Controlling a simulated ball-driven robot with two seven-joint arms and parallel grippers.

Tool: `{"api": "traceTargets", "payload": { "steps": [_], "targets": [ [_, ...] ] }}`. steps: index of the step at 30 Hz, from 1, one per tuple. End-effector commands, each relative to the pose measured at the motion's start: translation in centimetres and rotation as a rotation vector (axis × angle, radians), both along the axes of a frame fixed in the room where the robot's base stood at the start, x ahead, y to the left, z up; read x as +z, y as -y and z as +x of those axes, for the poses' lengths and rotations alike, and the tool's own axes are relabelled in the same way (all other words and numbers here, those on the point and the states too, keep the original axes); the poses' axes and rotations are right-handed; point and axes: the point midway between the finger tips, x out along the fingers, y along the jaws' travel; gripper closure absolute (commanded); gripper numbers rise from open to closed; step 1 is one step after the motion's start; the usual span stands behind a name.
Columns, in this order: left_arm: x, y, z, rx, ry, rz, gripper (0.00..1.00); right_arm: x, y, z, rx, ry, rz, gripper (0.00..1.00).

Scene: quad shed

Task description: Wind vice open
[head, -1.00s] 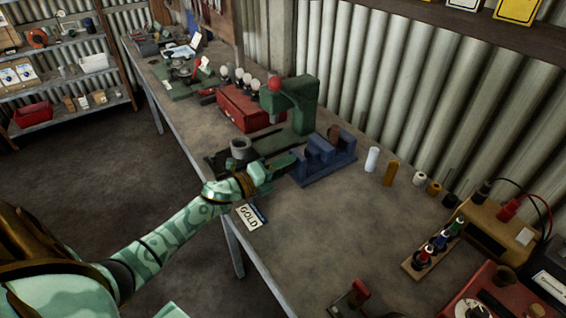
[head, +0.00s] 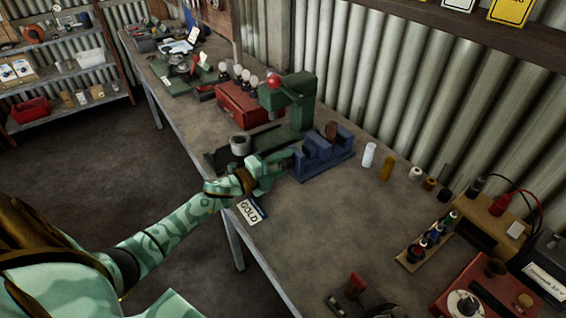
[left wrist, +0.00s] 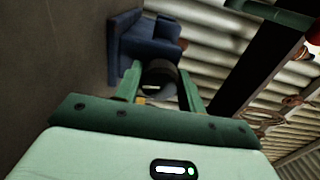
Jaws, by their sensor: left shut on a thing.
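The blue vice (head: 318,153) stands on the workbench right of my left gripper. A small brown piece (head: 332,130) shows upright at the vice's far part; I cannot tell how firmly it is gripped. My left gripper (head: 281,164) reaches the vice's near-left end and is shut on a dark round part there, apparently the vice handle. In the left wrist view this dark handle (left wrist: 159,78) sits between the two green fingers, with the blue vice body (left wrist: 150,42) beyond. The handle is mostly hidden by the gripper in the head view. My right gripper is not in view.
A green press (head: 297,100) with a red knob and a red box (head: 243,108) stand behind the vice. White (head: 369,155) and ochre (head: 387,168) cylinders stand to the right.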

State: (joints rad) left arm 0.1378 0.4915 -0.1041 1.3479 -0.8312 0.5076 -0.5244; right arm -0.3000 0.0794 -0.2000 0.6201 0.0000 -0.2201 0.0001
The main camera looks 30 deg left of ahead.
Motion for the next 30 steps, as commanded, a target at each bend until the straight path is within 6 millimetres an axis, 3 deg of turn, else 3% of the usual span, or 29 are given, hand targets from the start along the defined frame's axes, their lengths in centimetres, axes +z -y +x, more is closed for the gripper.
{"api": "traceTargets", "payload": {
  "steps": [3,4,6,17,23,30],
  "targets": [
    [-0.1,-0.1,0.0,0.001,-0.001,0.002,0.83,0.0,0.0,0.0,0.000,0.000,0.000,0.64],
    [-0.1,-0.1,0.0,0.001,-0.001,0.002,0.52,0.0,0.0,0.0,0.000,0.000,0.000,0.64],
    [-0.1,-0.1,0.0,0.001,-0.001,0.002,0.39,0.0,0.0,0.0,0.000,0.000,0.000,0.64],
    [-0.1,-0.3,-0.7,0.001,-0.002,0.002,0.39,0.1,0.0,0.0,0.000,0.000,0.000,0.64],
    [-0.1,-1.8,-4.4,0.001,-0.004,0.003,0.39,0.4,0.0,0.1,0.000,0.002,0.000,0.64],
    [-0.1,-4.3,-10.5,0.001,-0.004,0.003,0.39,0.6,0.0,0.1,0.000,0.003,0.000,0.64]
  ]
}}
